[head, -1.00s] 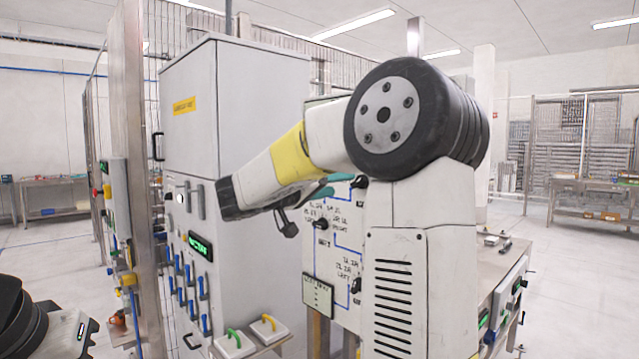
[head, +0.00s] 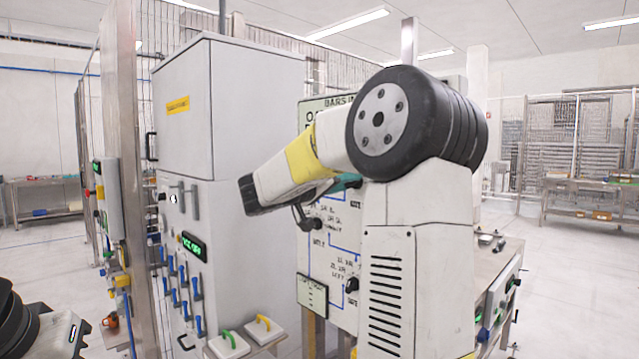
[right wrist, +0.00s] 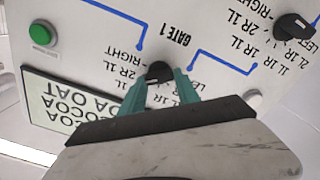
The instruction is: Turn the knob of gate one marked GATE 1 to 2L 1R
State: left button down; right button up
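In the right wrist view the panel appears upside down. The black GATE 1 knob (right wrist: 158,72) sits on the white panel (right wrist: 100,45), with its GATE 1 label (right wrist: 175,35) printed beside it. LEFT and RIGHT position texts flank the knob. My right gripper (right wrist: 161,80) has its teal fingers on either side of the knob, apart and apparently not closed on it. The knob's exact pointing is too small to tell. In the head view my right gripper (head: 347,181) is at the panel's upper part, and my arm hides most of that area. My left gripper is not in view.
Another black knob (head: 312,223) and a lower knob (head: 351,285) are on the panel. A green button (right wrist: 42,35) and a framed text sign (right wrist: 80,105) lie near GATE 1. A grey cabinet (head: 240,110) with blue levers stands left of the panel.

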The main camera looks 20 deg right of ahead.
jog(key=shift+n, duration=0.3)
grip_shut()
jog(key=n, duration=1.6)
jog(key=shift+w+a+f, duration=0.1)
jog(key=shift+f, duration=0.2)
jog(key=n, duration=0.4)
jog(key=shift+f+n, duration=0.1)
jog(key=shift+n, duration=0.3)
jog(key=o, duration=1.3)
grip_release()
